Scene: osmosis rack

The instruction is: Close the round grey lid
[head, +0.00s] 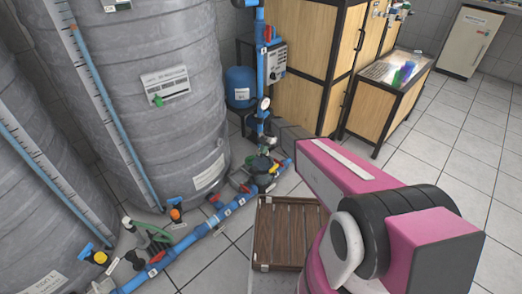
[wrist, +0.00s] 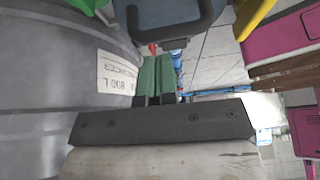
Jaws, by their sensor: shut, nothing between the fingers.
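My gripper (wrist: 157,62) shows in the wrist view with its two green-padded fingers together and nothing between them. A dark grey-blue part (wrist: 178,14) with a rounded loop shape lies just beyond the fingertips; I cannot tell whether they touch, or whether it belongs to the lid. A large grey tank (wrist: 45,85) with an "800 L" label (wrist: 117,78) is on the left of the wrist view. I cannot clearly make out the round grey lid in either view. The gripper is not visible in the head view.
In the head view, ribbed grey tanks (head: 135,75) stand at the left, their tops out of frame. Blue pipes (head: 205,232) with valves run along the floor. A wooden slatted platform (head: 285,232) lies beside them. Tiled floor (head: 450,155) is clear at the right.

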